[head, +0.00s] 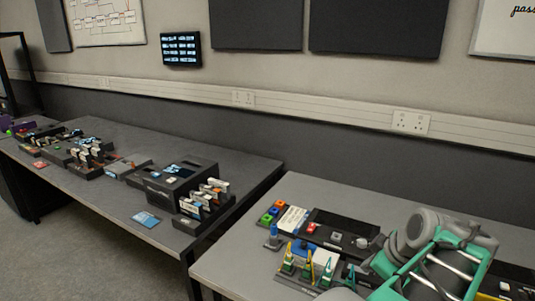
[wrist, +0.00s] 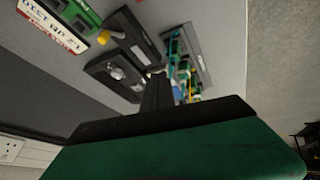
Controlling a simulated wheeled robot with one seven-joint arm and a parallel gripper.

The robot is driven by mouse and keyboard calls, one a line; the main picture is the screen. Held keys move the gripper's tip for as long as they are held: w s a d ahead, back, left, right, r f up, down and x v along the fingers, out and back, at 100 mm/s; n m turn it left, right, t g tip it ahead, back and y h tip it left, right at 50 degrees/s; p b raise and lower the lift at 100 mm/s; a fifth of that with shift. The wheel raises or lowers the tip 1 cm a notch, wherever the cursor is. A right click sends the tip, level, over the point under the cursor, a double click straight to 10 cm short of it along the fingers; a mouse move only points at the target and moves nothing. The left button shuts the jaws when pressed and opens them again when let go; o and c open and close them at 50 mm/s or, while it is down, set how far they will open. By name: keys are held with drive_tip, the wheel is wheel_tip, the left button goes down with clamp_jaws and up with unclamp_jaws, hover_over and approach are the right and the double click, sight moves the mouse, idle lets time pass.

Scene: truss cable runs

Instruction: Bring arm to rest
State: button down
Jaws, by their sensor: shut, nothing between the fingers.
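My arm, grey and green, shows at the lower right of the head view, over the near table (head: 230,262). Its gripper end is not clear there. In the wrist view my gripper (wrist: 158,80) shows as dark fingers close together, shut and empty. Beyond the fingers are a dark panel (wrist: 112,72) with a round knob and a rack of coloured pieces (wrist: 185,60). I cannot tell how far the fingertips are from them.
The near table holds a black panel with a red button (head: 311,228), coloured buttons (head: 272,214) and yellow and green clips (head: 308,268). A second table (head: 110,195) at left carries several devices. A gap separates the tables. The wall with sockets (head: 410,122) stands behind.

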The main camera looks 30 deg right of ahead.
drive_tip(key=w+a+r+m+g+y+p, duration=0.1)
drive_tip(key=w+a, duration=0.3)
drive_tip(key=a, duration=0.4)
drive_tip(key=w+a+g+y+p, duration=0.1)
drive_tip(key=w+a+p, duration=0.1)
drive_tip(key=w+a, duration=0.5)
drive_tip(key=s+a+m+p, duration=0.1)
drive_tip(key=s+a, duration=0.1)
drive_tip(key=a, duration=0.7)
drive_tip(key=s+a+m+g+p, duration=0.1)
drive_tip(key=s+a, duration=0.2)
drive_tip(key=a, duration=0.7)
drive_tip(key=shift+s, duration=0.15)
drive_tip(key=shift+f, duration=0.1)
